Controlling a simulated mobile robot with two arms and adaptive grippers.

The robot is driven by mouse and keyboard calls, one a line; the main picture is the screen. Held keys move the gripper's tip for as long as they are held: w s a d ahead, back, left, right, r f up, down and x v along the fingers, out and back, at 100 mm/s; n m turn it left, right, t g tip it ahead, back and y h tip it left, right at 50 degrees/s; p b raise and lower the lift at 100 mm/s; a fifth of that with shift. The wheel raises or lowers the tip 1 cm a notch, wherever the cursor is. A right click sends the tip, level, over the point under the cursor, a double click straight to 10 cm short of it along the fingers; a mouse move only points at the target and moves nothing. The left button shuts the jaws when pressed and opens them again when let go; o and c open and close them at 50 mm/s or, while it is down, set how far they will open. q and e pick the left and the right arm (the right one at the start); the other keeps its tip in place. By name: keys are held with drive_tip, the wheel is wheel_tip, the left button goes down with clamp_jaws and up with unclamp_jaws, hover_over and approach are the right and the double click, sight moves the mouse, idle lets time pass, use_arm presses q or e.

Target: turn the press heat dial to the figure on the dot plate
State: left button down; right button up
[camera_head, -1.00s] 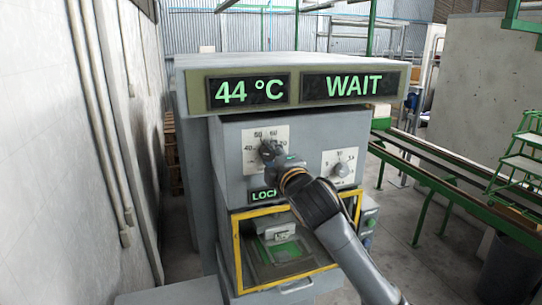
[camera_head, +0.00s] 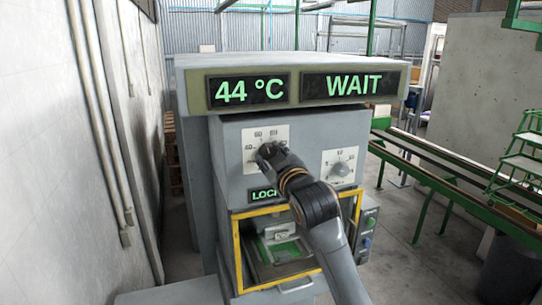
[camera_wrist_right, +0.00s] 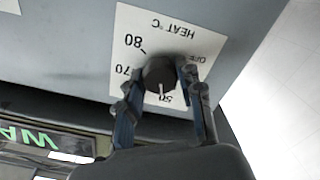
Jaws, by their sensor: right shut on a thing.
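The heat dial is a dark round knob (camera_wrist_right: 157,74) on a white scale plate (camera_wrist_right: 125,20) marked HEAT °C, upside down in the wrist view. The 80, 70, 50 and OFF marks show there. A pale pointer line on the knob lies close to the 50. My right gripper (camera_wrist_right: 160,84) is shut on the knob, one finger on each side. In the head view the right gripper (camera_head: 267,153) covers most of the knob on the press front (camera_head: 232,165). I cannot make out a dot plate with a readable figure. My left gripper is out of view.
The press displays read 44 °C (camera_head: 248,91) and WAIT (camera_head: 348,86). A second dial (camera_head: 341,169) is right of my arm, above a yellow-framed window (camera_head: 238,255). A lit LOCK sign (camera_head: 263,195) sits below the heat dial. A wall stands left, a green-framed conveyor right.

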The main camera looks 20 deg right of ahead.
drive_tip(key=m, duration=0.4)
drive_tip(key=shift+f+m, duration=0.1)
drive_tip(key=shift+m, duration=0.2)
drive_tip(key=shift+a+m, duration=0.1)
drive_tip(key=shift+m, duration=1.9)
drive_tip(key=o, duration=1.2)
drive_tip(key=shift+c, duration=0.2)
